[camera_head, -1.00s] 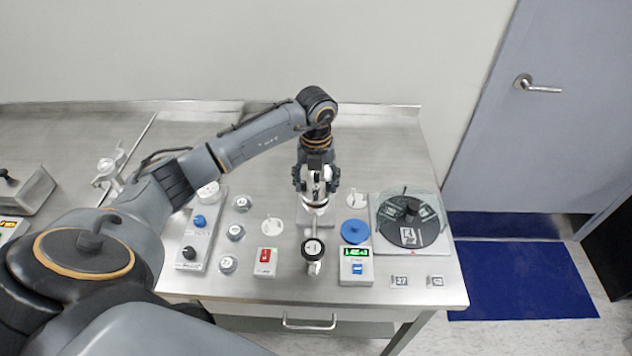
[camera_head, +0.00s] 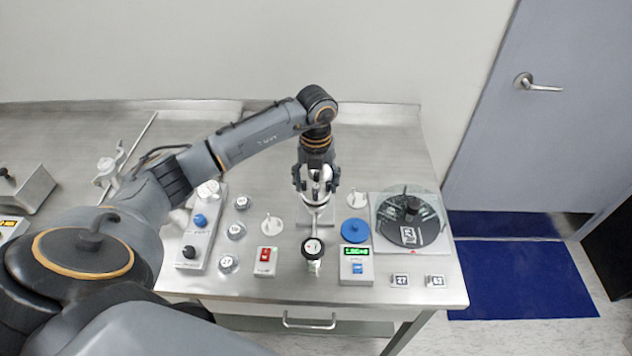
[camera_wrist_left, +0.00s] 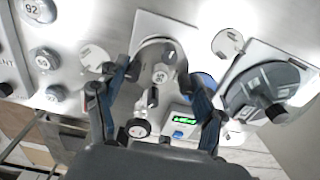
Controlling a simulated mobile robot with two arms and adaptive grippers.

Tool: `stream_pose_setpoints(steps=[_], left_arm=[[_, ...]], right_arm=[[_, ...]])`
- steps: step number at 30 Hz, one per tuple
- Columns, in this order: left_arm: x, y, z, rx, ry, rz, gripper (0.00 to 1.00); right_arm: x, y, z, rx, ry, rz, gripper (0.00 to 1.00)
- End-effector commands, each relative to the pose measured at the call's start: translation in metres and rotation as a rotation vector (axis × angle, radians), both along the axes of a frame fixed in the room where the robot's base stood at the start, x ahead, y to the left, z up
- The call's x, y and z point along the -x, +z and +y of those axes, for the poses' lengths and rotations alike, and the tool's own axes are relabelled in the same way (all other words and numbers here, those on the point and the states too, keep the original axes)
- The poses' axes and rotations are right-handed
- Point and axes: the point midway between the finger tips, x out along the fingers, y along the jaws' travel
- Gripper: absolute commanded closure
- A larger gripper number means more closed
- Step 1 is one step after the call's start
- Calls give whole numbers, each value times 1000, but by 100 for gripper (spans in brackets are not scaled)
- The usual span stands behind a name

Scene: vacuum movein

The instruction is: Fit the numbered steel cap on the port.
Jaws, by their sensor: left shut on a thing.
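My left gripper (camera_head: 316,188) points down over the port at the middle of the bench. The port (camera_head: 318,218) is a steel pipe fitting with a black-and-white round knob (camera_head: 313,247) in front. The gripper and cap hide its mouth, so I cannot tell whether the cap is fully seated. My right gripper is not in view.
Several numbered steel caps (camera_head: 236,231) stand to the left. A switch panel (camera_head: 190,257) and red switch box (camera_head: 266,261) are nearby. A gauge box (camera_head: 357,266), blue disc (camera_head: 355,231) and dark round plate under a clear cover (camera_head: 409,221) stand to the right.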

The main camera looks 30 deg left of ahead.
Motion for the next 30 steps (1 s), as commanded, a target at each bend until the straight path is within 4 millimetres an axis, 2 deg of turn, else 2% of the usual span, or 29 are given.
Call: stream_pose_setpoints(steps=[30], left_arm=[[-1,-7,0,1,0,-2,72]], right_arm=[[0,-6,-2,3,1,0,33]])
